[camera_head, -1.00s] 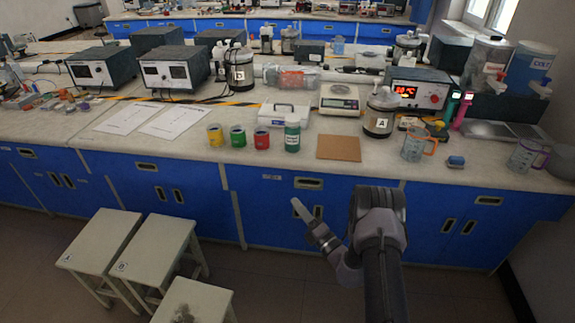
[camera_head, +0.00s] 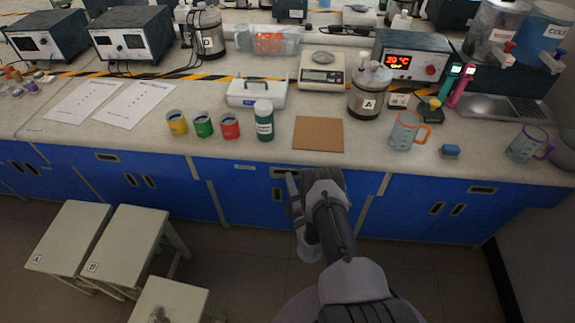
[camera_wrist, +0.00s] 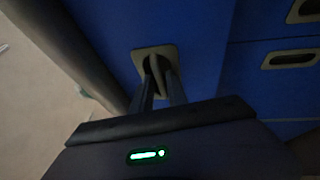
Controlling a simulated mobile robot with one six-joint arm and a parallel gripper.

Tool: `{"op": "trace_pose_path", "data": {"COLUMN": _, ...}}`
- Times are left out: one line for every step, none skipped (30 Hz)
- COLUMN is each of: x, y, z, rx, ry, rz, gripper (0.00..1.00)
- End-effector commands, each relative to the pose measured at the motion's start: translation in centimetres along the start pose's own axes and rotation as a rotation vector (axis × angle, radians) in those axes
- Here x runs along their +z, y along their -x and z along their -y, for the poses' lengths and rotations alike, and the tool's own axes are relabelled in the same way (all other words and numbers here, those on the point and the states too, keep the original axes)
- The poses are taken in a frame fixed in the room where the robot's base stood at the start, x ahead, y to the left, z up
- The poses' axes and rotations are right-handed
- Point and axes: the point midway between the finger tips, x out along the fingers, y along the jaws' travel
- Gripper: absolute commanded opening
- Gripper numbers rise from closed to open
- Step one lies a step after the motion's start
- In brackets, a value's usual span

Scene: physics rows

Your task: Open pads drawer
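The blue drawer front (camera_head: 247,172) is under the counter, below the cork mat. It has a small label, too small to read, and a recessed handle (camera_head: 277,172) partly hidden by my arm. The front looks closed. My gripper (camera_head: 293,188) is in front of this cabinet, close to the handle. In the wrist view the two dark fingers (camera_wrist: 158,68) reach to a recessed beige-rimmed handle (camera_wrist: 140,54) on a blue front. The fingertips sit close together inside its rim. Whether they grip anything is not clear.
The counter edge lies just above my gripper. On the counter are a cork mat (camera_head: 318,133), a green bottle (camera_head: 264,121), coloured cups and a scale (camera_head: 321,70). Stools (camera_head: 130,245) stand at lower left. More recessed handles (camera_wrist: 290,59) show right in the wrist view.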

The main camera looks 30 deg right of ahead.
Motion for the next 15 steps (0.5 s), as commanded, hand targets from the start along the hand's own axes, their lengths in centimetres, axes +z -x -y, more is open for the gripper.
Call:
{"op": "trace_pose_path", "data": {"x": -0.14, "y": -0.02, "z": -0.14, "rx": -0.001, "ry": 0.0, "rz": 0.0, "gripper": 0.19}}
{"op": "trace_pose_path", "data": {"x": -0.2, "y": -0.03, "z": -0.15, "rx": -0.001, "ry": 0.0, "rz": 0.0, "gripper": 0.19}}
{"op": "trace_pose_path", "data": {"x": -0.24, "y": -0.04, "z": -0.17, "rx": -0.001, "ry": 0.0, "rz": 0.001, "gripper": 0.19}}
{"op": "trace_pose_path", "data": {"x": -0.27, "y": -0.05, "z": -0.17, "rx": -0.001, "ry": 0.0, "rz": 0.001, "gripper": 0.19}}
{"op": "trace_pose_path", "data": {"x": -0.28, "y": -0.05, "z": -0.17, "rx": -0.001, "ry": 0.0, "rz": 0.001, "gripper": 0.19}}
{"op": "trace_pose_path", "data": {"x": -0.29, "y": -0.06, "z": -0.16, "rx": -0.001, "ry": 0.0, "rz": 0.002, "gripper": 0.19}}
{"op": "trace_pose_path", "data": {"x": -0.29, "y": -0.06, "z": -0.16, "rx": -0.001, "ry": 0.0, "rz": 0.002, "gripper": 0.19}}
{"op": "trace_pose_path", "data": {"x": -0.29, "y": -0.06, "z": -0.15, "rx": -0.001, "ry": 0.0, "rz": 0.002, "gripper": 0.19}}
{"op": "trace_pose_path", "data": {"x": -0.28, "y": -0.06, "z": -0.14, "rx": -0.001, "ry": 0.0, "rz": 0.002, "gripper": 0.19}}
{"op": "trace_pose_path", "data": {"x": -0.28, "y": -0.06, "z": -0.14, "rx": -0.001, "ry": 0.0, "rz": 0.002, "gripper": 0.19}}
{"op": "trace_pose_path", "data": {"x": -0.28, "y": -0.06, "z": -0.14, "rx": -0.001, "ry": 0.0, "rz": 0.002, "gripper": 0.19}}
{"op": "trace_pose_path", "data": {"x": -0.28, "y": -0.06, "z": -0.14, "rx": -0.001, "ry": 0.0, "rz": 0.002, "gripper": 0.19}}
{"op": "trace_pose_path", "data": {"x": -0.28, "y": -0.07, "z": -0.14, "rx": -0.001, "ry": 0.0, "rz": 0.002, "gripper": 0.15}}
{"op": "trace_pose_path", "data": {"x": -0.28, "y": -0.07, "z": -0.15, "rx": 0.0, "ry": 0.0, "rz": 0.002, "gripper": 0.09}}
{"op": "trace_pose_path", "data": {"x": -0.28, "y": -0.07, "z": -0.15, "rx": 0.0, "ry": 0.0, "rz": 0.002, "gripper": 0.01}}
